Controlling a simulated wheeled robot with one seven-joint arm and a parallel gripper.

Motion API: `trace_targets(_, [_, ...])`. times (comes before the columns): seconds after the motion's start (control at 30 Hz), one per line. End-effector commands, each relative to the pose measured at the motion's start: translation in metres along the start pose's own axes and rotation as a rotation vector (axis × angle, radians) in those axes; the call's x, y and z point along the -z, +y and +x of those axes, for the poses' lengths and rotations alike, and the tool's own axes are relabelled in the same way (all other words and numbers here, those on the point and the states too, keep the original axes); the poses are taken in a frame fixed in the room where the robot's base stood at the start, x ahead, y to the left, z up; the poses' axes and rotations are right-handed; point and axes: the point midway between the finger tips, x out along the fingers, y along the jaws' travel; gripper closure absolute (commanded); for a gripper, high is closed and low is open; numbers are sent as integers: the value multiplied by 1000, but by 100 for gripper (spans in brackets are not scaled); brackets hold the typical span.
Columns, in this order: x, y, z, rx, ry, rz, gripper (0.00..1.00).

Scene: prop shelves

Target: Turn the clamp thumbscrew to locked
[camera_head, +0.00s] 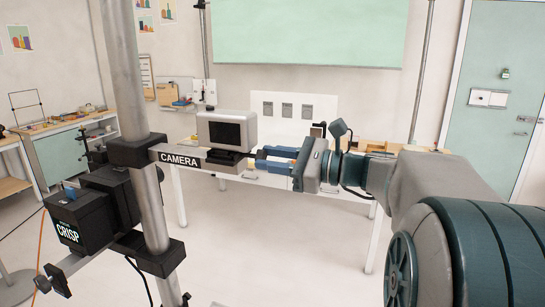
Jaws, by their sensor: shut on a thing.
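A grey box-shaped camera (227,131) with a dark screen sits on a clamp arm labelled CAMERA (183,156), fixed to an upright metal pole. My gripper (260,158) reaches in from the right, with its blue fingers at the right end of this arm, just below and right of the camera. The fingers are shut on the clamp thumbscrew, which is mostly hidden between the fingertips. Its turned position cannot be made out.
The metal pole (123,65) stands close on the left, with a black unit marked CRISP (75,222) and a dark knob below. A white-legged table (335,185) stands behind my gripper. The floor (265,250) between is clear.

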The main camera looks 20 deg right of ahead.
Motion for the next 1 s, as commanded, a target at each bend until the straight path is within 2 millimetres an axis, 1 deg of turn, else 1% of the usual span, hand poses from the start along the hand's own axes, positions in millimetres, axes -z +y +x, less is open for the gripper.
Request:
trace_targets(0.2, [2,1,0,-2,2,2,94])
trace_targets(0.23, [2,1,0,-2,2,2,68])
trace_targets(0.27, [2,1,0,-2,2,2,60])
trace_targets(0.3, [2,1,0,-1,2,1,49])
trace_targets(0.57, [1,0,0,0,1,0,49])
trace_targets(0.67, [1,0,-4,1,1,-1,49])
trace_targets(0.77, [2,0,-16,4,1,-2,49])
trace_targets(0.83, [3,0,-29,4,2,-3,49])
trace_targets(1.0, [4,0,-69,5,3,-3,49])
